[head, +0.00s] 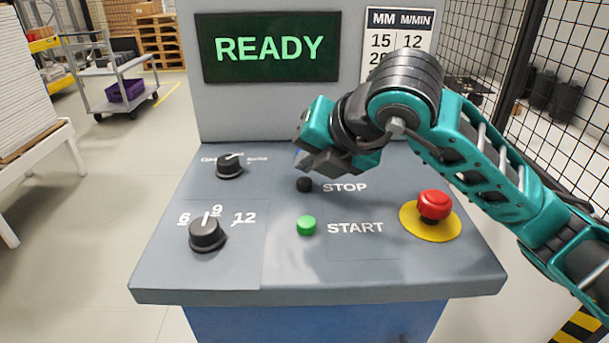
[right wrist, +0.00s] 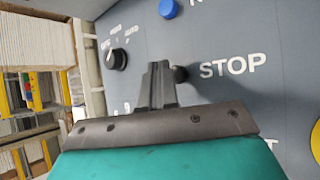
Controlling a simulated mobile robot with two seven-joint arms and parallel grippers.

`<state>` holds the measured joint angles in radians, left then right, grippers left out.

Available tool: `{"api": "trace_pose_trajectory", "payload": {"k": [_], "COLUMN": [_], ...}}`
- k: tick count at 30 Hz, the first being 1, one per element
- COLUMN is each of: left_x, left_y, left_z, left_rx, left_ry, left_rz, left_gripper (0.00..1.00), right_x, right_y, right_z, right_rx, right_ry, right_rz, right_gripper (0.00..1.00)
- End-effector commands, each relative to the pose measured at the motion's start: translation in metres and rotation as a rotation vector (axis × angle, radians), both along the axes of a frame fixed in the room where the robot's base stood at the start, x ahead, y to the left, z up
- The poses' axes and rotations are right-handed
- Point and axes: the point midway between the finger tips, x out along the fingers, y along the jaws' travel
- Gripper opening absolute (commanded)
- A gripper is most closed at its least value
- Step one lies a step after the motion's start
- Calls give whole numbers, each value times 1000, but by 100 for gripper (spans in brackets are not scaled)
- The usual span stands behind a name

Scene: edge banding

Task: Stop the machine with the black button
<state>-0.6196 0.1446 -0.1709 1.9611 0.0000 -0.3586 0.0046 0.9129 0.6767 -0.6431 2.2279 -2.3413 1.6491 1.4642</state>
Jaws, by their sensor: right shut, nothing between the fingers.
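The black stop button (head: 304,185) sits on the grey sloped panel (head: 350,270), left of the word STOP. It also shows in the right wrist view (right wrist: 180,74), partly beside my fingers. My right gripper (head: 308,163) is shut and empty, just above and behind the black button in the head view. In the right wrist view its closed fingers (right wrist: 158,72) appear just left of the button. I cannot tell whether they touch the panel. The screen (head: 269,48) reads READY in green. My left gripper is not in view.
A green START button (head: 306,225) lies below the black one. A red emergency button (head: 434,206) on a yellow base is at the right. Two black knobs (head: 229,166) (head: 207,233) are at the left. A blue button (right wrist: 168,9) shows in the right wrist view.

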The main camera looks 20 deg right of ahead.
Motion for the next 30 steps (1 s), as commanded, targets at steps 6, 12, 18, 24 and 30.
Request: {"api": "trace_pose_trajectory", "payload": {"k": [6, 12, 18, 24, 30], "left_x": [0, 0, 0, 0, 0], "left_y": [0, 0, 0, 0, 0], "left_z": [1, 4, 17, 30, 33], "left_rx": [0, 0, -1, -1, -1], "left_ry": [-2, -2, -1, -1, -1], "left_rz": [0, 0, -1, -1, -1], "left_gripper": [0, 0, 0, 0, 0], "right_x": [0, 0, 0, 0, 0], "right_y": [0, 0, 0, 0, 0], "right_z": [1, 6, 25, 45, 52], "right_rx": [0, 0, 1, 0, 0], "right_ry": [0, -1, -2, -2, -1], "right_rz": [0, 0, -1, -1, -1], "right_gripper": [0, 0, 0, 0, 0]}}
